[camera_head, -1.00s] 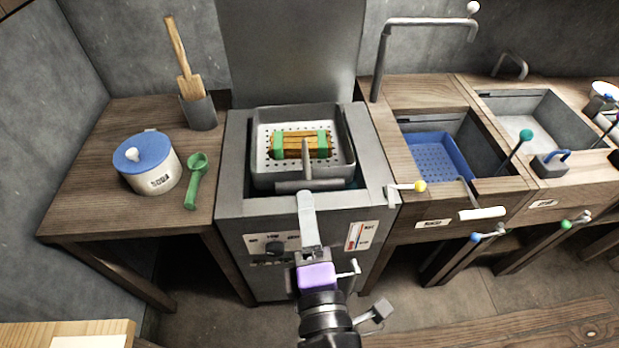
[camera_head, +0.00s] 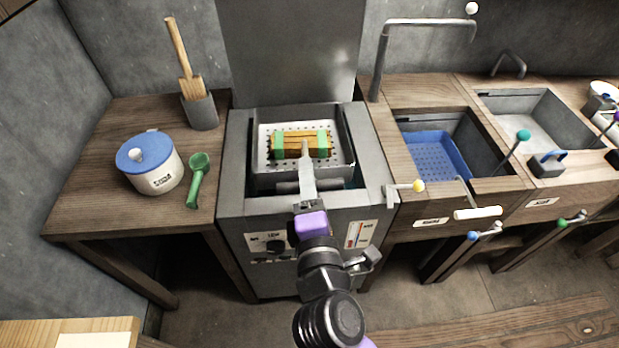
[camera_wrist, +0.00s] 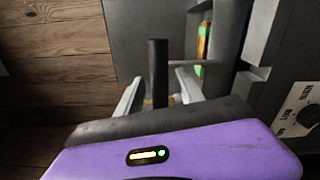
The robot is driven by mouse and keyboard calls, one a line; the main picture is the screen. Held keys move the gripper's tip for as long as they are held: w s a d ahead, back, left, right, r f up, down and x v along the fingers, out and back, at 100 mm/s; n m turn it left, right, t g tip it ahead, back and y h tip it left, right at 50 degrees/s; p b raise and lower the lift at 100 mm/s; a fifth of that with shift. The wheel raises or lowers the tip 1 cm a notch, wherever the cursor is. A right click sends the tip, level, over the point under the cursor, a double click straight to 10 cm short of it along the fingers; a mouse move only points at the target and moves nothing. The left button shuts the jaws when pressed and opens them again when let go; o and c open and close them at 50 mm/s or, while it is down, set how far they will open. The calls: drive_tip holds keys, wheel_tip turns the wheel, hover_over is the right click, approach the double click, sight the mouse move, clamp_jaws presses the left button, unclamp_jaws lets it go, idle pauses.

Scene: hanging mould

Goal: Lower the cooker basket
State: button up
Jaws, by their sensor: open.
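The cooker basket (camera_head: 263,158) is a pale perforated tray inside the grey cooker (camera_head: 233,175). A brown bundle with green ends (camera_head: 291,145) lies in it. The basket's dark handle crossbar (camera_head: 286,187) lies across the front of the cooker well, and the crossbar also shows in the wrist view (camera_wrist: 158,65). My gripper (camera_head: 306,165) is open, reaching over the handle from the front. In the wrist view its two fingers stand on either side of the crossbar, with gaps. In the head view my gripper hides the handle's middle.
A lever with a yellow knob (camera_head: 418,186) sits close to the cooker's right. Sinks with a blue basket (camera_head: 437,160) lie further right.

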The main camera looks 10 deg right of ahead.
clamp_jaws()
drive_tip(key=shift+f, duration=0.1)
idle(1.2)
